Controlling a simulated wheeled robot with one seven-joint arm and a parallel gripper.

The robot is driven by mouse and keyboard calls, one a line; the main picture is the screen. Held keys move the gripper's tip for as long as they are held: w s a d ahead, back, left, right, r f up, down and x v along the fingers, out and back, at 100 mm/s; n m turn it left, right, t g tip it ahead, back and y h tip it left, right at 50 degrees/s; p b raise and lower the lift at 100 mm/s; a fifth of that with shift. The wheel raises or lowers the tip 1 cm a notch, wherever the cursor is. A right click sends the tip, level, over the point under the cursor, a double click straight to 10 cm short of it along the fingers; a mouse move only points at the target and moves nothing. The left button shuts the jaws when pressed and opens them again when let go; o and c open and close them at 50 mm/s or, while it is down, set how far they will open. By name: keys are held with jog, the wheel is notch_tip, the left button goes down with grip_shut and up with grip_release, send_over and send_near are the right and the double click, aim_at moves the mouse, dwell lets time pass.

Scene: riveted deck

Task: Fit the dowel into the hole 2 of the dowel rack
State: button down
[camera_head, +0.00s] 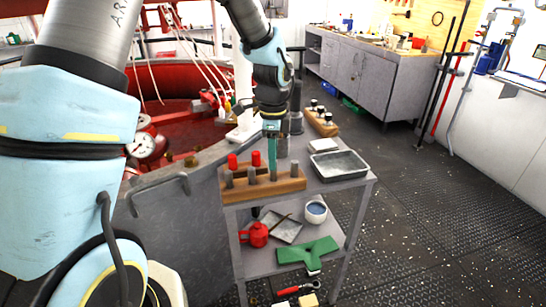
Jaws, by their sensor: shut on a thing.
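The dowel rack (290,187) is a wooden block on the near end of the grey cart's top. My gripper (271,130) is above the rack, pointing down, shut on an upright grey-green dowel (273,163). No hole numbers are readable.
Two red-topped pegs (256,158) stand just behind the rack. A metal tray (340,165), a white block (324,146) and a wooden block with knobs (322,122) are on the cart. Floor at right is clear.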

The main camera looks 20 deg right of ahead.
jog(key=shift+f+b, duration=0.3)
jog(key=shift+f, duration=0.3)
jog(key=c, duration=0.6)
grip_release()
jog(key=shift+c, duration=0.2)
jog(key=shift+r, duration=0.1)
notch_tip(320, 180, up, 11)
jog(key=b, duration=0.1)
jog(key=shift+f+b, duration=0.2)
jog(key=shift+b, duration=0.15)
jog(key=s+a+f+n, duration=0.2)
jog(key=a+n, duration=0.9)
jog(key=a, duration=0.4)
jog(key=s+a+f+n+t, duration=0.1)
jog(key=s+a+f+n, duration=0.1)
jog(key=a+n, duration=1)
jog(key=a+f, duration=0.1)
jog(key=a, duration=0.2)
jog(key=shift+f+t, duration=0.25)
jog(key=shift+t, duration=0.05)
